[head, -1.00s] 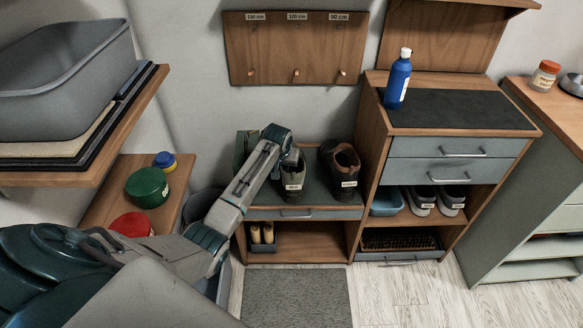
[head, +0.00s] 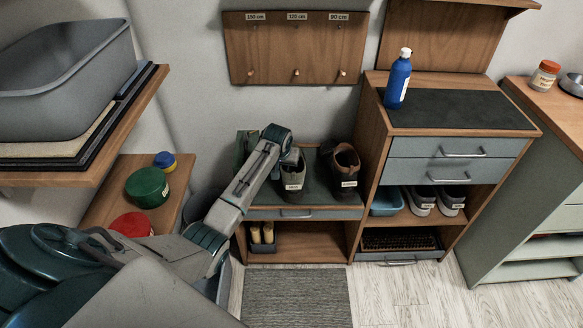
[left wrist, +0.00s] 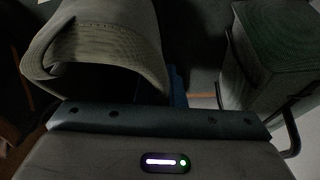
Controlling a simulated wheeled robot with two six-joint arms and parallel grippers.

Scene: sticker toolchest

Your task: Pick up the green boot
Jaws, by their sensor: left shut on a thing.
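The green boot (head: 294,174), a grey-olive boot with a white label, stands upright on the dark top of the low shoe bench, left of a brown boot (head: 344,168). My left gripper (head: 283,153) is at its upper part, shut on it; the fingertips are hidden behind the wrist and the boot. In the left wrist view the boot's olive collar (left wrist: 105,35) fills the upper left, just beyond the gripper body. My right gripper is not in view.
A green box-like thing (head: 243,147) stands close left of my gripper; it also shows in the left wrist view (left wrist: 275,55). The low bench (head: 312,214) adjoins a taller cabinet (head: 456,147) bearing a blue bottle (head: 397,81). A wooden peg board (head: 295,50) hangs above.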

